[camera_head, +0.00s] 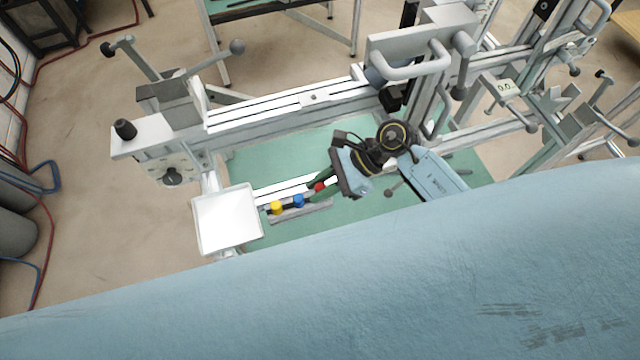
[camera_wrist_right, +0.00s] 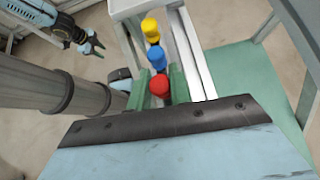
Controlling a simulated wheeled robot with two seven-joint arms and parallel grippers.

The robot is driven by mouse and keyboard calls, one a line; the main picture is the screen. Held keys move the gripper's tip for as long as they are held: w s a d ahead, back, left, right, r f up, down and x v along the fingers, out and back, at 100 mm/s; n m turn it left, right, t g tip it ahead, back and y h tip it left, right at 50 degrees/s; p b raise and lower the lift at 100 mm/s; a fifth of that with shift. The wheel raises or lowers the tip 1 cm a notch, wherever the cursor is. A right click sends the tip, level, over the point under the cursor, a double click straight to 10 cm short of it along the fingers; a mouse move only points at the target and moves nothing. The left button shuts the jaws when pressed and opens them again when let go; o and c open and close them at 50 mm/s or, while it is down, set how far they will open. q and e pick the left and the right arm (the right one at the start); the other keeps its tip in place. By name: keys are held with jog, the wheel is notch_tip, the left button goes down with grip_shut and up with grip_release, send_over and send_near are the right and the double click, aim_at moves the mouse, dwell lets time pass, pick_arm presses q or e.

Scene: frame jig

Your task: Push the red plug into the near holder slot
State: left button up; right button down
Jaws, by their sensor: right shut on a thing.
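The red plug (camera_head: 319,187) is at the right end of a row with the blue plug (camera_head: 298,201) and yellow plug (camera_head: 277,208), along the grey holder bar (camera_head: 302,214). My right gripper (camera_head: 318,184) is shut on the red plug. In the right wrist view the red plug (camera_wrist_right: 159,87) shows between the green fingers of my right gripper (camera_wrist_right: 158,88), with the blue plug (camera_wrist_right: 157,57) and yellow plug (camera_wrist_right: 150,28) beyond. The slot under the red plug is hidden, so its depth cannot be told. My left gripper (camera_wrist_right: 94,46) shows away from the holder, fingers apart and empty.
A white square tray (camera_head: 227,219) stands left of the holder. A metal rail (camera_head: 290,112) of the frame jig runs behind it. Clamps and handles (camera_head: 412,62) rise at the back right. The green surface (camera_head: 340,228) near the holder is mostly clear.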

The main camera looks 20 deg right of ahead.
jog(key=shift+f+b, duration=0.95)
jog(key=shift+f, duration=0.15)
jog(key=c, duration=1.2)
grip_release()
jog(key=shift+r, duration=0.15)
notch_tip(320, 180, up, 9)
jog(key=shift+f, duration=0.1)
jog(key=shift+r, duration=0.55)
